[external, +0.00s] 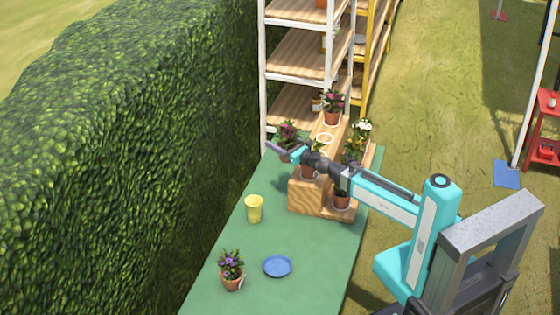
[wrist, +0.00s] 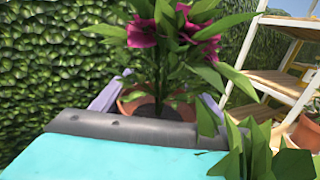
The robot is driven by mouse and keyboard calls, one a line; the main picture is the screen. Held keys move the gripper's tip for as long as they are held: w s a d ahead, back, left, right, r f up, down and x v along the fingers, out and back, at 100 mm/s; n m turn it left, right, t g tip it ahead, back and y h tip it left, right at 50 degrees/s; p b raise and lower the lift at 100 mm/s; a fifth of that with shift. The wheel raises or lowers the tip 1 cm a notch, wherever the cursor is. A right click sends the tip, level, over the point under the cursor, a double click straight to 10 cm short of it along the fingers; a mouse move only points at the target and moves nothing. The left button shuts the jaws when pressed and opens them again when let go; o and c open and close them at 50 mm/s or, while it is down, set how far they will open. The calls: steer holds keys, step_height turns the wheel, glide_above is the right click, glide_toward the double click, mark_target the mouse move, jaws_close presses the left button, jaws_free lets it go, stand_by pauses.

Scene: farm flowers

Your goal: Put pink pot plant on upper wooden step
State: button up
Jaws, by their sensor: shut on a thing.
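The pink pot plant (external: 287,135) is held in my gripper (external: 285,151), to the left of the wooden steps. In the wrist view, its magenta flowers (wrist: 175,32) and green leaves rise upright from a terracotta pot between the fingers of my gripper (wrist: 155,92). The lower pot is hidden there. The upper wooden step (external: 326,131) has a bare spot with a white ring (external: 324,139), to the right of the held plant. Whether the pot touches anything below is unclear.
Another pink-flowered pot (external: 332,107) stands at the back of the steps. A white-flowered plant (external: 362,130) and another pot (external: 341,199) stand on the right side. A yellow cup (external: 254,209), blue plate (external: 277,266) and purple-flowered pot (external: 231,270) are on the green table (external: 240,298).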

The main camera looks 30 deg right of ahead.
steer(key=w+d+n+g+y, duration=0.1)
steer(key=d+y, duration=0.1)
steer(key=d, duration=0.6)
steer(key=w+d+r+n+g+y, duration=0.1)
steer(key=d+n+y, duration=0.1)
steer(key=d, duration=0.6)
steer(key=shift+w+r, duration=0.3)
steer(key=shift+w, duration=0.05)
steer(key=shift+f, duration=2)
steer(key=shift+f, duration=2)
steer(key=shift+f, duration=0.2)
steer(key=o, duration=1.5)
